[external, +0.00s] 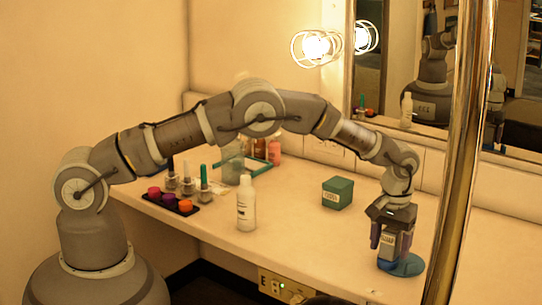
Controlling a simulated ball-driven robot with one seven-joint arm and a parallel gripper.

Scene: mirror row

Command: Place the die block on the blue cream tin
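A flat round blue tin (408,266), which looks like the blue cream tin, lies near the counter's front edge at the right. My gripper (390,254) points down right over the tin, its lower end overlapping the tin's left part in this view. A dark blue-purple shape with a pale patch shows between and around the fingers. I cannot tell whether it is the die block or part of my gripper, nor whether the fingers are open or shut. No die block shows clearly elsewhere on the counter.
A green box (337,193) stands behind and left of my gripper. A white bottle (246,204) stands mid-counter. A shiny vertical pole (462,150) rises at right.

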